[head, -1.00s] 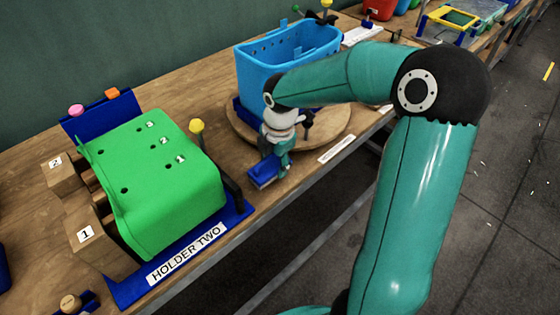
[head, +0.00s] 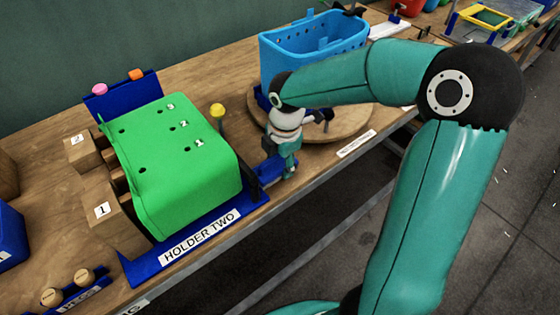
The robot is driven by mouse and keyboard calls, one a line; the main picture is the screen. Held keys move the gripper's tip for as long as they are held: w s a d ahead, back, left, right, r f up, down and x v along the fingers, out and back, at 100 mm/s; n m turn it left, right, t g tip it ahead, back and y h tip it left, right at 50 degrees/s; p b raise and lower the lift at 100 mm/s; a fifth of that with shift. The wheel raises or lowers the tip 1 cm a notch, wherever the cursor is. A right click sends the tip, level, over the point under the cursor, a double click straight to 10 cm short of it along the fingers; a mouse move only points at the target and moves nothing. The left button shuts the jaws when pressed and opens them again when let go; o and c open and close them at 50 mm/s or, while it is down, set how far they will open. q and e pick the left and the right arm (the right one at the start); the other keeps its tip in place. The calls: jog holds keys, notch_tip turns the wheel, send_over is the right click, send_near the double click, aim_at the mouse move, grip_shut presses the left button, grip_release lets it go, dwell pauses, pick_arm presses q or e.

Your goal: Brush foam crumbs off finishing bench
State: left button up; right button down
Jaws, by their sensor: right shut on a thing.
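My right gripper (head: 287,165) is at the front edge of the bench, shut on a blue block-like tool (head: 270,172), probably the brush. The tool is low, beside the right end of the blue HOLDER TWO base; I cannot tell whether it touches the bench. The wooden finishing bench (head: 40,135) runs from lower left to upper right. No foam crumbs can be made out on its top. My left gripper is out of view.
A green perforated cover (head: 165,160) sits on HOLDER TWO (head: 200,240), beside wooden blocks. A blue basket (head: 315,50) stands on a round wooden board (head: 345,122) behind my gripper. Pegs (head: 84,276) lie at lower left. Small pale specks (head: 507,234) dot the floor at right.

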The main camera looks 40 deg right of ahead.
jog(key=shift+r+p, duration=2.5)
jog(key=shift+r, duration=0.5)
jog(key=shift+r, duration=0.1)
jog(key=shift+r+p, duration=1.3)
jog(key=shift+r, duration=0.15)
jog(key=shift+s+f, duration=0.1)
